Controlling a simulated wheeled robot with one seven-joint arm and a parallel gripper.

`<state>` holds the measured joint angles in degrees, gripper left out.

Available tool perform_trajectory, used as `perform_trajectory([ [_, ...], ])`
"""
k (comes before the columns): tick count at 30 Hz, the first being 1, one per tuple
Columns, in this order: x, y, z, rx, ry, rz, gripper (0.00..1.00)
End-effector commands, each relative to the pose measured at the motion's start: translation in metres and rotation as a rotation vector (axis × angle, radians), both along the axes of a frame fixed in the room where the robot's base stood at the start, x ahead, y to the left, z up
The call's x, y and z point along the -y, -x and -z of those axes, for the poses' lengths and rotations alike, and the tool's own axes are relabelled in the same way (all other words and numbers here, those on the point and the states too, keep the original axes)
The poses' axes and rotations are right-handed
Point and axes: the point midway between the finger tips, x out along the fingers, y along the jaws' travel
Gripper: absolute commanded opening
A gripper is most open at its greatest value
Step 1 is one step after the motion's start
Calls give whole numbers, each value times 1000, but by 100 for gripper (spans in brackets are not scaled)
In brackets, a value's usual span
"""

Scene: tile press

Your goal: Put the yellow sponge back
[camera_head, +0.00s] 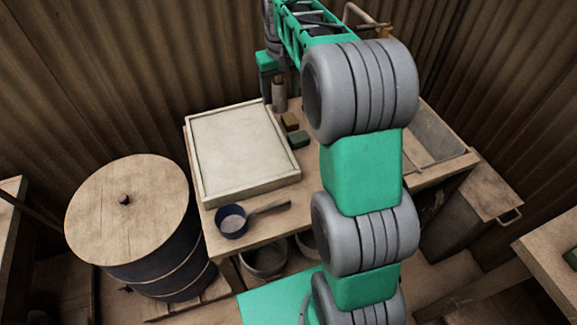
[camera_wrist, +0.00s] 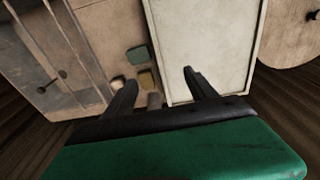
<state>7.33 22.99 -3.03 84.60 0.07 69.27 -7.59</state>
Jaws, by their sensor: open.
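The yellow sponge (camera_head: 290,121) is a small dull-yellow block lying on the wooden table, just right of the white tray's back right corner. It also shows in the wrist view (camera_wrist: 147,79), between my fingers in the picture and beyond them. A green sponge (camera_head: 299,139) lies close in front of it and also shows in the wrist view (camera_wrist: 137,54). My gripper (camera_wrist: 160,78) is open and empty, at the back of the table above the sponges. My fingers look apart from the yellow sponge. My arm hides part of the table in the head view.
The shallow white tray (camera_head: 192,168) fills the table's left. A grey cylinder (camera_head: 279,96) stands behind the yellow sponge. A pale round thing (camera_wrist: 118,83) lies beside it.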

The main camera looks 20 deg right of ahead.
Motion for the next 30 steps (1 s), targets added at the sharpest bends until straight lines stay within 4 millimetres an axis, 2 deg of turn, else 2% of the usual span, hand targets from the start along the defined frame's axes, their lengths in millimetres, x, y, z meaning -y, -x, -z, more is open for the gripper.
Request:
perform_trajectory([
  [1,-13,28,-12,22,1,-3,66],
  [5,-39,101,-19,72,-1,-5,66],
  [9,-61,180,-3,125,-6,-9,66],
  [13,-71,231,22,159,-13,-10,66],
  [15,-73,246,32,168,-15,-9,66],
  [18,-72,253,37,174,-16,-8,66],
  [30,-72,253,31,174,-16,-9,66],
])
